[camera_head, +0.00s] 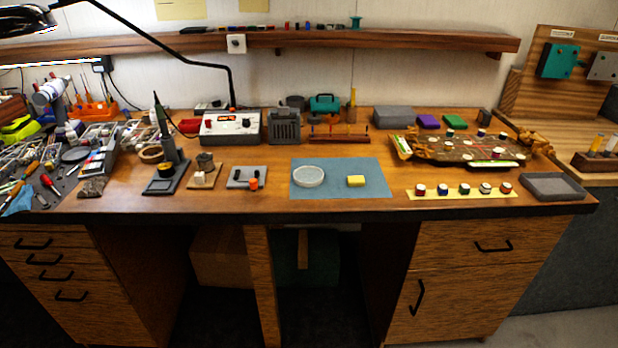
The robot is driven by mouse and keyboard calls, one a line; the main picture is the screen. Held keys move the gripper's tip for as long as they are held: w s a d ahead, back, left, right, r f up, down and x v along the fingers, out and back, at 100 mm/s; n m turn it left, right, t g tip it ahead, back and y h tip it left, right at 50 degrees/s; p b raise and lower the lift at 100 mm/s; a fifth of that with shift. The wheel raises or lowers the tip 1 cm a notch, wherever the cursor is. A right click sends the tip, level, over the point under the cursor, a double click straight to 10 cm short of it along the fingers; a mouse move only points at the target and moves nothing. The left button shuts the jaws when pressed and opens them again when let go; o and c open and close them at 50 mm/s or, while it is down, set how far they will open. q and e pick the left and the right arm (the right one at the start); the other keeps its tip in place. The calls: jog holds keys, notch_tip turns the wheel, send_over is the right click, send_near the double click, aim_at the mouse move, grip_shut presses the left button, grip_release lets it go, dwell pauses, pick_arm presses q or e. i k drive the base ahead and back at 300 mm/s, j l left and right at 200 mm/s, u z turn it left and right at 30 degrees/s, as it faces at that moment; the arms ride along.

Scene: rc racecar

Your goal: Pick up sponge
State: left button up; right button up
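A small yellow sponge (355,181) lies on a blue-grey mat (340,169) near the front middle of the wooden workbench. A round, pale, shallow dish (308,176) sits on the same mat, left of the sponge and apart from it. Nothing covers the sponge. Neither of my grippers shows in the head view.
The soldering station (231,126) stands at the back, with a lamp arm above it. A yellow strip (460,194) with several small pots lies right of the mat. A grey tray (553,187) is at the right corner. Tools crowd the left side. Bare wood surrounds the mat.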

aim_at(353, 180)
jog(key=i+j+z, duration=0.6)
jog(key=j, duration=0.3)
jog(key=i+j+z, duration=0.2)
jog(key=j, duration=0.15)
